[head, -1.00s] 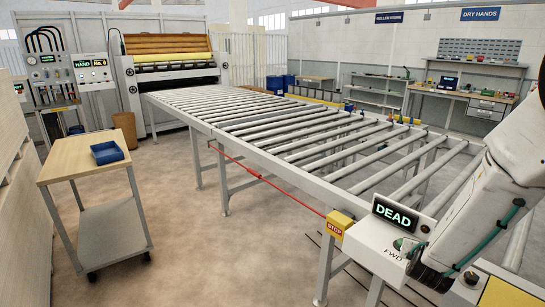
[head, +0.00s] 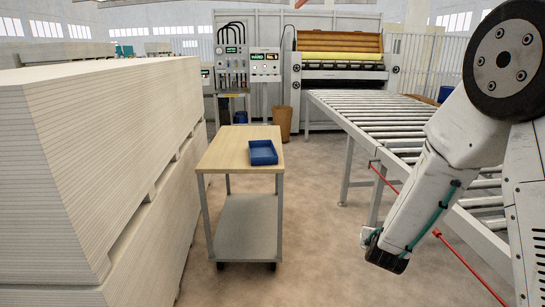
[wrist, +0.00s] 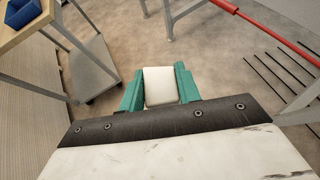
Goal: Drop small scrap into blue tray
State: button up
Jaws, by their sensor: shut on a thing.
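The blue tray (head: 262,152) sits on the wooden top of a small trolley, ahead of me and left of my arm in the head view. Part of it shows at the top left of the wrist view (wrist: 22,12). My gripper (wrist: 160,84) has green fingers shut on a small off-white block, the scrap (wrist: 160,86). The gripper is in the air, to the right of the trolley and clear of it.
The trolley (head: 228,150) stands between tall board stacks (head: 100,150) on the left and a roller conveyor (head: 370,115) on the right. A red pull cord (head: 450,250) runs along the conveyor's side. Open floor (head: 315,225) lies between trolley and conveyor.

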aim_at(265, 154)
jog(key=u, duration=0.15)
jog(key=i, duration=3.1)
jog(key=z, duration=0.3)
